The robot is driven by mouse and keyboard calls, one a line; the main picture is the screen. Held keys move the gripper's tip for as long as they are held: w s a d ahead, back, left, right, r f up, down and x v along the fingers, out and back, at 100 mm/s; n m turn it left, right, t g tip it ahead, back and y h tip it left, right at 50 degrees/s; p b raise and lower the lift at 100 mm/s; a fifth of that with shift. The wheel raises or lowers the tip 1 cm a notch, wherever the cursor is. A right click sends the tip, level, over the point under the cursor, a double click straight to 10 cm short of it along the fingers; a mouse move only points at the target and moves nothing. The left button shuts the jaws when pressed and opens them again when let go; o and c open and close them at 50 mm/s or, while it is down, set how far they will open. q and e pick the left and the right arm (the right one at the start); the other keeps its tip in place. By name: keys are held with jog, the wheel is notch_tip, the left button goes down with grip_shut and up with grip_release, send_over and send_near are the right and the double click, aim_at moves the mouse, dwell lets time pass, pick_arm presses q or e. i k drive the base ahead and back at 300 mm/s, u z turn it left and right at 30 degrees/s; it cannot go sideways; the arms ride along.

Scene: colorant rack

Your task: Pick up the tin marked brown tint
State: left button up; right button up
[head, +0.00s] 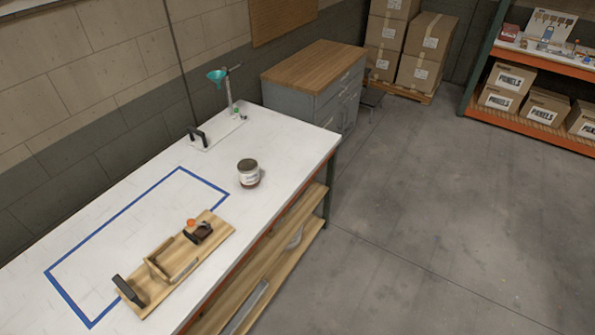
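A small tin (249,174) with a dark lid, a white label and a brownish band at the bottom stands upright on the white workbench (285,140), right of the blue tape outline. Its label is too small to read, so I cannot tell whether it is marked brown tint. More small items (509,32), some perhaps tins, stand on the top shelf of the orange rack at the far right. Their markings are too small to read too. Neither of my grippers is in view.
A wooden tray (212,233) with black handles, a small orange-topped item (191,223) and a dark block lies partly over the blue tape (120,228). Cartons (428,50) and a grey cabinet (290,98) stand behind. Open floor (430,220) lies right.

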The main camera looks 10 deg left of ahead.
aim_at(247, 169)
jog(key=z, duration=0.25)
jog(key=i, duration=1.45)
jog(key=u, duration=2.6)
